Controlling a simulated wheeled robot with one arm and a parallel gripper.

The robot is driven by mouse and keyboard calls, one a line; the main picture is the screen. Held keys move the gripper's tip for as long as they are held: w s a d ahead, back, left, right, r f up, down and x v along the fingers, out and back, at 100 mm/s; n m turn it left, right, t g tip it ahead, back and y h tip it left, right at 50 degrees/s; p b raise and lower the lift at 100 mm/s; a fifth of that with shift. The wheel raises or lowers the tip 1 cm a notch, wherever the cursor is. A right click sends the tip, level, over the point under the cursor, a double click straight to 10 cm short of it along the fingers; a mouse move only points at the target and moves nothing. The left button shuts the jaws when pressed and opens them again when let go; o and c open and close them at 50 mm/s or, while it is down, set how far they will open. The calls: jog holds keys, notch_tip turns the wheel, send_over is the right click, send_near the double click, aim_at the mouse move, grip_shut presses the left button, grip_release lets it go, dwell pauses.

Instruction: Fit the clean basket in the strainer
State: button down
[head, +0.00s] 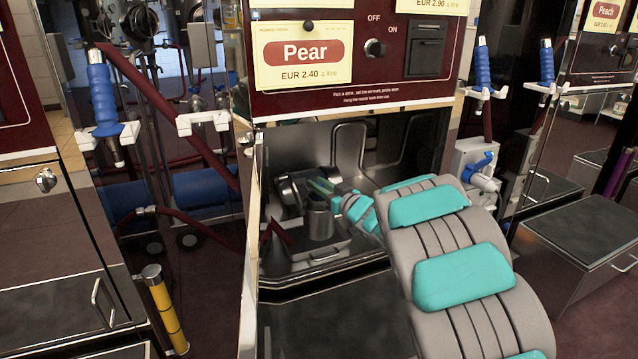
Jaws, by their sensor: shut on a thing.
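My arm reaches from the right into the open bay of the Pear pump. My gripper (318,187) is at the bay's middle, small and partly blended with the metal behind it. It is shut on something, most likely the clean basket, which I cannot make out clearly. A grey metal cylinder (320,222) stands upright just below the fingers; it looks like the strainer body. A dark metal part (289,192) stands tilted to its left. I cannot tell whether the basket is above the cylinder or partly inside it.
A tray with a handle (322,252) lies at the bay's floor. Shiny bay walls (352,145) close in behind. A dark red hose (278,232) enters at left. A grey valve with a blue lever (480,170) is at right.

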jog(key=shift+f+b, duration=0.45)
jog(key=shift+f, duration=1.2)
jog(key=c, duration=0.6)
grip_release()
jog(key=v, duration=0.7)
jog(key=shift+s+d+p, duration=0.25)
jog(key=shift+s+p, duration=0.1)
jog(key=shift+p, duration=0.05)
